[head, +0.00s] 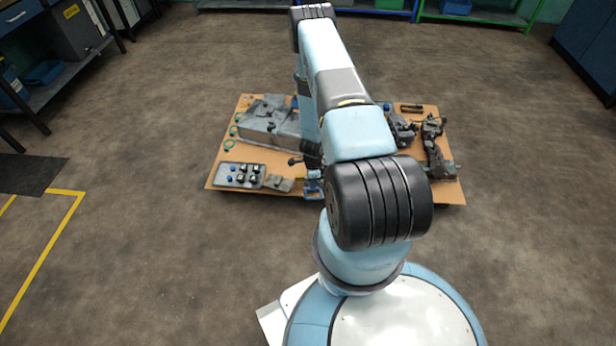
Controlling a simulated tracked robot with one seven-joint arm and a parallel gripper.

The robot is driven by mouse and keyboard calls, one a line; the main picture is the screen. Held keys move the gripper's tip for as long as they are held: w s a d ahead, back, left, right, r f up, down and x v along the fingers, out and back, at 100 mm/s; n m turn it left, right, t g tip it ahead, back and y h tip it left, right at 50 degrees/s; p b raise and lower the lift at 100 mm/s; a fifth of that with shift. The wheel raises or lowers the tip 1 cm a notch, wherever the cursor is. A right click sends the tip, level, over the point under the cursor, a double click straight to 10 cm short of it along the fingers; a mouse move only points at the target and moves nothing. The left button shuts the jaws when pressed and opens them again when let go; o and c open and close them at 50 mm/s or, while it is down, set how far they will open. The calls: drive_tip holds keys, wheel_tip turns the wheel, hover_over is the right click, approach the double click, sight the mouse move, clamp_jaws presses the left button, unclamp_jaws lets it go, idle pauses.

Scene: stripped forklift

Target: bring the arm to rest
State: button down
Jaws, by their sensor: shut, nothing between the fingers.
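My arm rises from my round base at the bottom and reaches forward over a low wooden board (215,172) on the floor. The arm is bent, with its far joint high beyond the board's back edge. Part of the forearm shows along the left side of the nearer links. The arm covers the middle of the board. I cannot make out my gripper or its fingers; they are hidden behind the arm or lost among the dark and blue shapes at the board's front middle.
On the board are a large grey casting (272,122), a tray of small parts (240,175), green rings (231,145) and dark grey parts (436,145) at right. Shelving (50,70) stands at the left and a blue cabinet (590,45) at the right.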

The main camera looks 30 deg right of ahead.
drive_tip(key=shift+r, duration=0.1)
drive_tip(key=w+a+r+n+t, duration=0.15)
drive_tip(key=w+r, duration=0.35)
drive_tip(key=r, duration=0.6)
drive_tip(key=w+a+r+n, duration=0.1)
drive_tip(key=w+r+n, duration=0.35)
drive_tip(key=r, duration=0.75)
drive_tip(key=a+r+n+t, duration=0.1)
drive_tip(key=a+r+n, duration=0.15)
drive_tip(key=r, duration=1.05)
drive_tip(key=a+r+n+t, duration=0.15)
drive_tip(key=a+r, duration=0.25)
drive_tip(key=r, duration=0.9)
drive_tip(key=s+a+r+n+t, duration=0.1)
drive_tip(key=s+a+r+n, duration=0.2)
drive_tip(key=s+r, duration=0.5)
drive_tip(key=s+a+r+n, duration=0.2)
drive_tip(key=s+r+n, duration=0.2)
drive_tip(key=r, duration=0.9)
drive_tip(key=s+a+r+n+t, duration=0.1)
drive_tip(key=s+r, duration=0.3)
drive_tip(key=s, duration=0.6)
drive_tip(key=s+a+r+n, duration=0.1)
drive_tip(key=s+r+n, duration=0.3)
drive_tip(key=s, duration=0.6)
drive_tip(key=shift+n+t+h, duration=0.3)
drive_tip(key=shift+t, duration=0.1)
